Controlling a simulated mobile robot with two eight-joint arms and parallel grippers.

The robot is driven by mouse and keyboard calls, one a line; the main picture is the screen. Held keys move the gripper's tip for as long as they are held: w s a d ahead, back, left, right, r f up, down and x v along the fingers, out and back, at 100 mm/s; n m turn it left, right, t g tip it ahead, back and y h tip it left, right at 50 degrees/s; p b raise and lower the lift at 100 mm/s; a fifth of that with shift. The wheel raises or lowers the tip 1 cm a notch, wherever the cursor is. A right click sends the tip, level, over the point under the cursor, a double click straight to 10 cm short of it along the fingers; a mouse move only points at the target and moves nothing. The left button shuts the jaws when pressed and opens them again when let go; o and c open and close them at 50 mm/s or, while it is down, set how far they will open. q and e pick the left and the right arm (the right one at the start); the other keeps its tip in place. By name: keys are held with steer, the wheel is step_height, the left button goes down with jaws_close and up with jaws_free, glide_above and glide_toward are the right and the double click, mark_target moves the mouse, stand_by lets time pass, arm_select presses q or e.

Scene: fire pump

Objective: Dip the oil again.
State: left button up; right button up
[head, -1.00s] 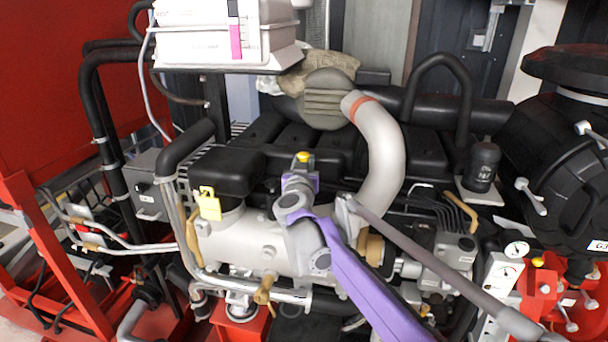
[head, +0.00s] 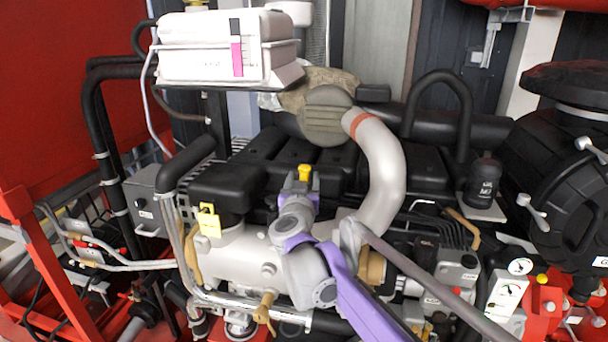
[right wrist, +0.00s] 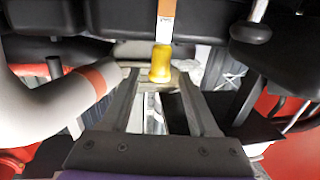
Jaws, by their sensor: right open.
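The yellow dipstick handle (head: 304,173) stands at the middle of the engine, against the black covers. In the right wrist view the yellow handle (right wrist: 161,66) shows with an orange and pale strip above it. My right gripper (head: 300,184) is open at the handle in the head view. In the right wrist view the fingers of my right gripper (right wrist: 160,76) stand to either side of the handle, with gaps on both sides. Whether the handle is fully between the tips or just beyond them, I cannot tell. My left gripper is not in view.
A thick grey pipe (head: 382,170) with a red band curves close to the right of the gripper. A white box (head: 215,50) hangs above. Gauges (head: 515,282) stand at lower right.

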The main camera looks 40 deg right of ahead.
steer(key=v, duration=0.6)
steer(key=shift+s+a+f+b, duration=0.25)
steer(key=shift+f+b, duration=0.05)
steer(key=shift+b, duration=0.05)
